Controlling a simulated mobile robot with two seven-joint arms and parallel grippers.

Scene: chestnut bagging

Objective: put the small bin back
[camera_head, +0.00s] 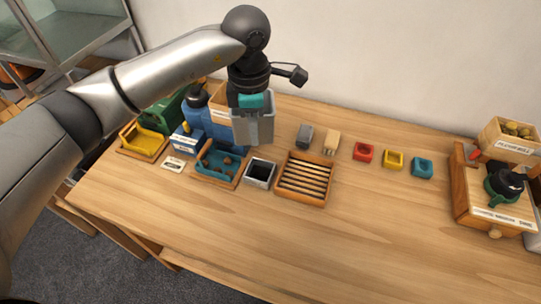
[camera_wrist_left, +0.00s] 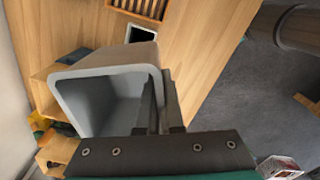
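The small bin (camera_head: 254,128) is a light grey, open-topped container hanging from my left gripper (camera_head: 252,108), above the back left part of the table. In the left wrist view the bin (camera_wrist_left: 105,72) shows its open mouth and hollow inside. The left gripper (camera_wrist_left: 166,105) is shut on one wall of the bin, with dark fingers either side of it. The bin hides part of the blue machine and wooden box behind it. My right gripper is not in view.
Below the bin are a teal-lined tray (camera_head: 218,178), a small dark-mouthed box (camera_head: 260,173) and a slatted wooden tray (camera_head: 304,180). Red (camera_head: 363,152), yellow (camera_head: 392,159) and teal (camera_head: 422,168) blocks lie to the right. A wooden machine (camera_head: 463,200) stands far right. The front middle is clear.

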